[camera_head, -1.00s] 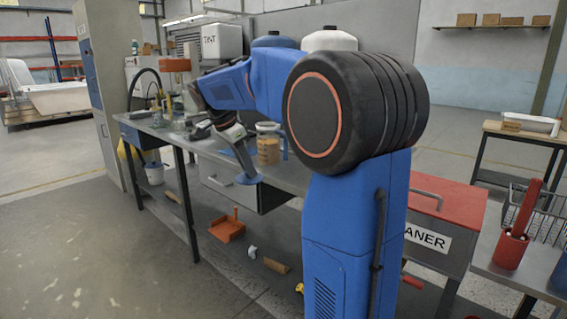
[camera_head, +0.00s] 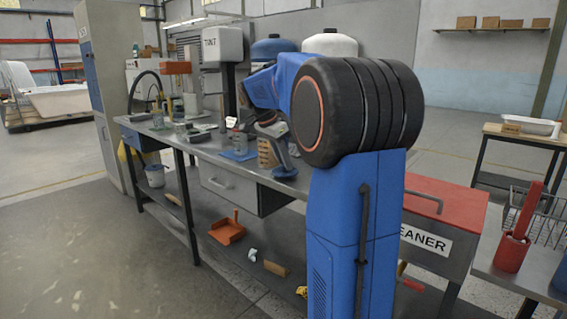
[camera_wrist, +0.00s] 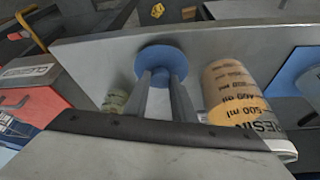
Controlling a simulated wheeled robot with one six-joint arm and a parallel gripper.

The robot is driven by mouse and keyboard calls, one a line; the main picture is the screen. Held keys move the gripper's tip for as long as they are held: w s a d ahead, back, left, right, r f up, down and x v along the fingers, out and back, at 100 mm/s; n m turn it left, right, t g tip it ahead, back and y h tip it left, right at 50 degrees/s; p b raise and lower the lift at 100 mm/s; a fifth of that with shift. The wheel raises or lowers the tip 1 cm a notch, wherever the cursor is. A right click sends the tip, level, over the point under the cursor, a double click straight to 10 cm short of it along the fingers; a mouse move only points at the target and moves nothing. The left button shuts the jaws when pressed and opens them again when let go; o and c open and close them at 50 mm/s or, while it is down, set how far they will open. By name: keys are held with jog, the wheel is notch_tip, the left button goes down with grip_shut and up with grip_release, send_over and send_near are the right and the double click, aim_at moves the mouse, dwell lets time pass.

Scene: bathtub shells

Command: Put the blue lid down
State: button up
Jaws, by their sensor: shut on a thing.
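My gripper (camera_head: 281,157) is shut on the round blue lid (camera_head: 285,172), with the fingers pointing down. In the wrist view the lid (camera_wrist: 160,60) sits at the tips of the two grey fingers (camera_wrist: 163,84), over the grey bench (camera_wrist: 95,60) near its front edge. In the head view the lid is low over the bench top, just right of the resin cup (camera_head: 266,153). I cannot tell whether the lid touches the bench. The resin cup (camera_wrist: 232,92), with an amber fill and volume marks, stands close beside the fingers in the wrist view.
A blue mat (camera_head: 238,155) lies left of the cup, with jars and tools farther left. A red-topped cleaner box (camera_head: 440,205) stands to the right. An orange dustpan (camera_head: 227,231) lies on the shelf below. Bare bench shows left of the fingers in the wrist view.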

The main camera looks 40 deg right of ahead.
jog(key=shift+f, duration=0.3)
jog(key=shift+f, duration=0.15)
jog(key=o, duration=1)
jog(key=v, duration=1.2)
jog(key=shift+s, duration=0.1)
